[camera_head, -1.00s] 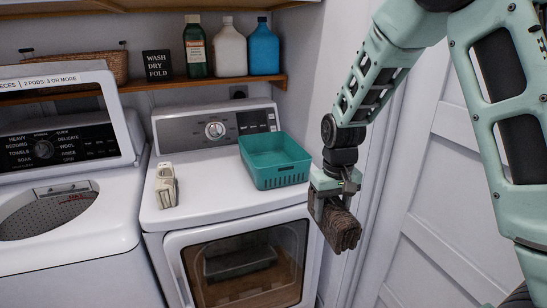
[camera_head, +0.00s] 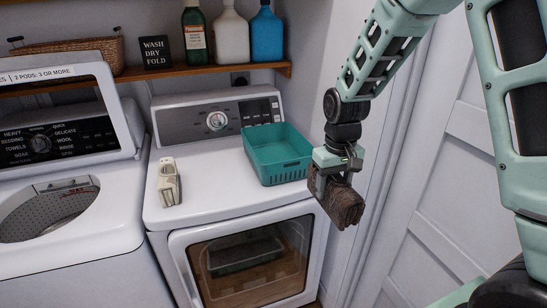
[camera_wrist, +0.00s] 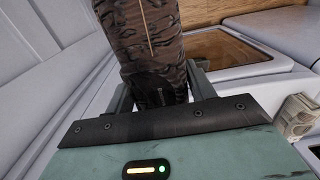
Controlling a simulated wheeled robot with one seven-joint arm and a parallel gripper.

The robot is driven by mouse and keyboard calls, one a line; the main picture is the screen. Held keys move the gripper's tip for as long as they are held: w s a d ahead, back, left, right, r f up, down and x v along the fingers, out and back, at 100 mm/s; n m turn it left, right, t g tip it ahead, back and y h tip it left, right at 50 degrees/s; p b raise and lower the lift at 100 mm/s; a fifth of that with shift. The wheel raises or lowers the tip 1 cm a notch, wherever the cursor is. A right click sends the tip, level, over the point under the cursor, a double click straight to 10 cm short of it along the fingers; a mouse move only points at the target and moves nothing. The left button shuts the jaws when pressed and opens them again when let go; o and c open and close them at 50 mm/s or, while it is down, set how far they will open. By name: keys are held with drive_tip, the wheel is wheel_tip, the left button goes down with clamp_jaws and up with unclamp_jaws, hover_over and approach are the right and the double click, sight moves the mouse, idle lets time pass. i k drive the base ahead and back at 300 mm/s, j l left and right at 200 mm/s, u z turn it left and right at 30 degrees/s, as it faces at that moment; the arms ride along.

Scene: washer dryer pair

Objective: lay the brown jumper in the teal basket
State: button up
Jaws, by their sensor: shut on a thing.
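The brown jumper (camera_head: 343,204) is a folded, dark-brown bundle held by my gripper (camera_head: 326,182). My gripper is shut on it, to the right of the dryer's front right corner and apart from the basket. In the wrist view the jumper (camera_wrist: 150,45) stretches away between the fingers, and part of it lies hidden behind the gripper body. The teal basket (camera_head: 282,168) stands on the right part of the dryer top, left of my gripper. It is open-topped, and the part of its inside that shows looks empty.
A cream-coloured folded item (camera_head: 169,182) lies on the left of the dryer top (camera_head: 215,190). The washer (camera_head: 60,215) stands at left with its lid up. A shelf (camera_head: 220,69) with bottles runs behind. A white panelled door (camera_head: 455,190) is close on the right.

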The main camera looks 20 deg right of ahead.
sight(277, 151)
drive_tip(key=i, duration=1.3)
